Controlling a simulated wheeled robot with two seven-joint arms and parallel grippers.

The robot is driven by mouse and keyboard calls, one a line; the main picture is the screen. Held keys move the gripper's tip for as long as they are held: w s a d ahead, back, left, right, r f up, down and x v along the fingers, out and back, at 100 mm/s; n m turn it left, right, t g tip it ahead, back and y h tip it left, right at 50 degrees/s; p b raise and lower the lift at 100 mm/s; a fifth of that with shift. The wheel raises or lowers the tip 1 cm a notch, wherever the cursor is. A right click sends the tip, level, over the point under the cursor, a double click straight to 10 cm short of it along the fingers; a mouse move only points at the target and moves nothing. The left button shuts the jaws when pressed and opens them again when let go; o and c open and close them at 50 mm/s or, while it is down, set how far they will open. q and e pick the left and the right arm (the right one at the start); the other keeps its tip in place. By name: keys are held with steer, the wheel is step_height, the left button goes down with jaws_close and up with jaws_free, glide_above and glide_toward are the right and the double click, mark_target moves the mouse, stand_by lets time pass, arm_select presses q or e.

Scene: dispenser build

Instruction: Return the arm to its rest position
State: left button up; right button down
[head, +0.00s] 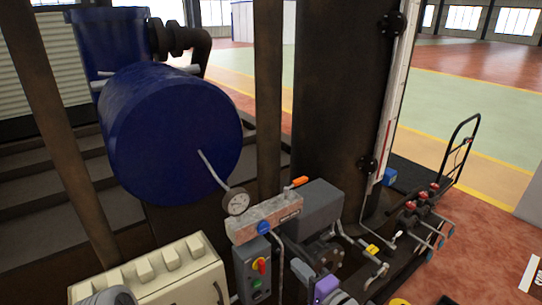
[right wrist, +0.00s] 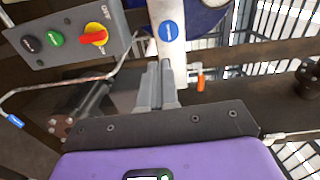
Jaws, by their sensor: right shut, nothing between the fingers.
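My right gripper (head: 302,270) is at the bottom centre of the head view, with the purple part of my wrist behind it. In the right wrist view its two grey fingers (right wrist: 160,68) are together with nothing between them. They point toward a pale beam with a round blue sign (right wrist: 169,31); I cannot tell the exact gap. A grey control box (head: 255,268) with a red and yellow rotary switch stands left of the gripper, and shows at the upper left of the wrist view (right wrist: 60,42). My left gripper is not in view.
A dark blue tank (head: 165,130) with a pressure gauge (head: 236,202) is at left. A cream box (head: 160,275) stands at lower left. A dark column (head: 335,110) rises behind. Open floor (head: 480,120) lies at far right.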

steer(key=s+f+n+g+h+p, duration=0.1)
steer(key=s+f+n+g+h, duration=0.15)
steer(key=f, duration=0.75)
steer(key=s+f+n+g+h+p, duration=0.15)
steer(key=f+g, duration=0.25)
steer(key=f, duration=0.7)
steer(key=s+f+n+g+h, duration=0.1)
steer(key=s+f+n+g, duration=0.3)
steer(key=s+f+g, duration=0.4)
steer(key=s+f, duration=0.5)
steer(key=s, duration=0.4)
steer(key=shift+s+f+n, duration=0.2)
steer(key=shift+f+n, duration=0.1)
steer(key=shift+n, duration=0.1)
steer(key=shift+w+r, duration=0.1)
steer(key=shift+w, duration=0.05)
